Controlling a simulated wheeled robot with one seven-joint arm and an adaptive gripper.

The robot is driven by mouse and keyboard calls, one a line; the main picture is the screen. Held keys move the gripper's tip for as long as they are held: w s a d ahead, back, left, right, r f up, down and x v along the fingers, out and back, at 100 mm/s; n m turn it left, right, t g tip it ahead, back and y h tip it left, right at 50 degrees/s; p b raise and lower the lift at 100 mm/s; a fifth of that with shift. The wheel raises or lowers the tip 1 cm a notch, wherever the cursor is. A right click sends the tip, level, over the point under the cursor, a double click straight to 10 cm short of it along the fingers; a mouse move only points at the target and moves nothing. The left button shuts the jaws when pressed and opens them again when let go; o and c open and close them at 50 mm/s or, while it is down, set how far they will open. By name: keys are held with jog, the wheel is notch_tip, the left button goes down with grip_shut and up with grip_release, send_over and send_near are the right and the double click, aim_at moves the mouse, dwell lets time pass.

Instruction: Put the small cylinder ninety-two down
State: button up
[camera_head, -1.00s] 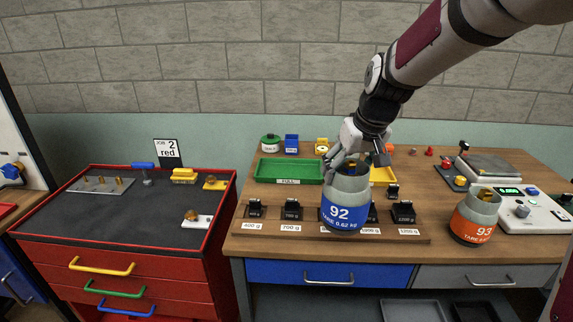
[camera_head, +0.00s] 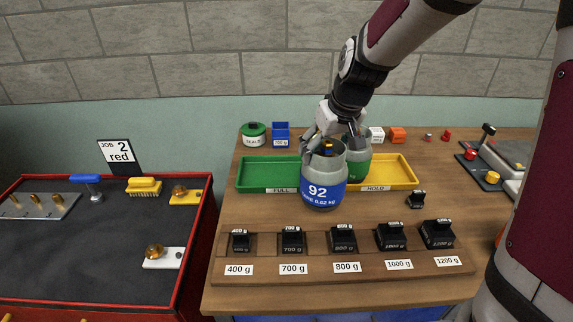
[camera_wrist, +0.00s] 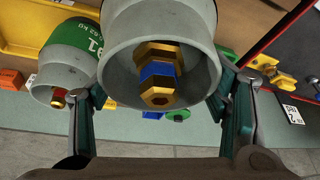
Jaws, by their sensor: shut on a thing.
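The small cylinder 92 (camera_head: 324,192) is grey with a blue label. My gripper (camera_head: 333,140) is shut on it near its top, holding it about upright. In the head view it covers the gap between the green FULL tray (camera_head: 258,180) and the yellow HOLD tray (camera_head: 398,170). Whether its base touches anything is unclear. The wrist view shows its grey collar (camera_wrist: 196,75) around a brass valve with a blue band, between my fingers. A green-labelled cylinder 91 (camera_head: 358,165) stands close behind on the right, and beside it in the wrist view (camera_wrist: 72,55).
A wooden rack (camera_head: 318,269) of black weights, 400 g to 1200 g, runs along the front. A green pot (camera_head: 254,133) and blue box (camera_head: 281,132) stand behind. Bare tabletop shows between trays and rack.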

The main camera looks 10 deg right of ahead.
jog(key=w+f, duration=0.2)
jog(key=w, duration=0.6)
jog(key=w+f+p, duration=0.1)
jog(key=w+f, duration=0.1)
jog(key=w, duration=0.6)
jog(key=shift+a+f+p, duration=0.3)
jog(key=shift+a+f, duration=0.05)
jog(key=shift+a, duration=0.1)
jog(key=shift+f, duration=0.2)
jog(key=o, duration=1.9)
jog(key=shift+o, duration=0.2)
